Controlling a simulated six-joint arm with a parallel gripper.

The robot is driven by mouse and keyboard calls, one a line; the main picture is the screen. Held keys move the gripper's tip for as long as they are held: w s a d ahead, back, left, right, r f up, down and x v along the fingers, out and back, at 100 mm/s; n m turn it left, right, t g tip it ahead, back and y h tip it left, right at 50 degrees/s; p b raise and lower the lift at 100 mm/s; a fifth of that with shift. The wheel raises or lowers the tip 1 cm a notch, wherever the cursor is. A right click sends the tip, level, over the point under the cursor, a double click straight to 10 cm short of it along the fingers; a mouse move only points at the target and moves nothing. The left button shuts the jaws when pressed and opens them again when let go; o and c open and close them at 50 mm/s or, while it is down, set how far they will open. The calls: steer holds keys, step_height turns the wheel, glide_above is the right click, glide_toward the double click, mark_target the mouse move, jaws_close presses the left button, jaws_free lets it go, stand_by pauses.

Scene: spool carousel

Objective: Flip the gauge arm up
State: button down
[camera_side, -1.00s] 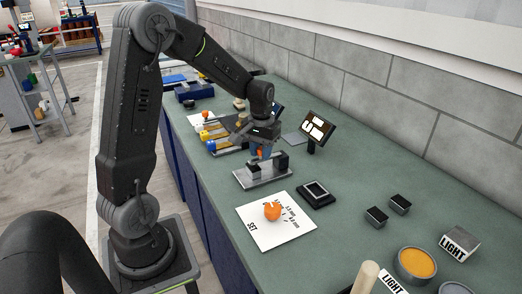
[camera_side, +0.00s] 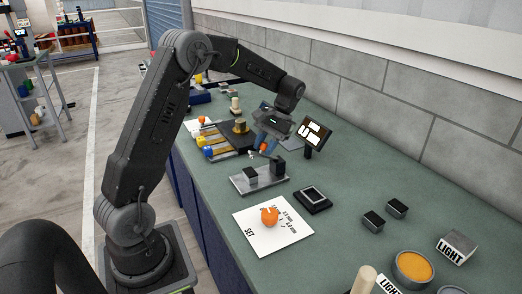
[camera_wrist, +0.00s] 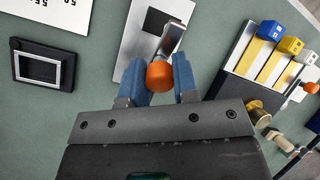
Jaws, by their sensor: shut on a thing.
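The gauge (camera_side: 243,186) is a pale metal plate on the green bench with dark blocks on it. In the wrist view its plate (camera_wrist: 130,50) lies beyond my fingers. The gauge arm is a metal bar (camera_wrist: 172,38) ending in an orange knob (camera_wrist: 160,76). My gripper (camera_wrist: 160,70) has its two blue fingers shut on this knob, one on each side. In the side view my gripper (camera_side: 264,146) is tilted above the far side of the plate, with the orange knob (camera_side: 263,147) between its fingertips. The bar's hinge is hard to make out.
A tilted screen (camera_side: 317,132) stands close right of my gripper. A black-framed pad (camera_side: 313,200) and a white SET sheet (camera_side: 250,232) with an orange object (camera_side: 270,217) lie nearer.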

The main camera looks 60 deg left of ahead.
steer(key=shift+w+r+g, duration=0.3)
steer(key=shift+w+g, duration=0.3)
steer(key=shift+g, duration=0.4)
steer(key=shift+w+r+g, duration=0.25)
steer(key=shift+w+g, duration=0.35)
steer(key=shift+g, duration=0.4)
steer(key=c, duration=0.9)
jaws_free()
steer(key=shift+s, duration=0.1)
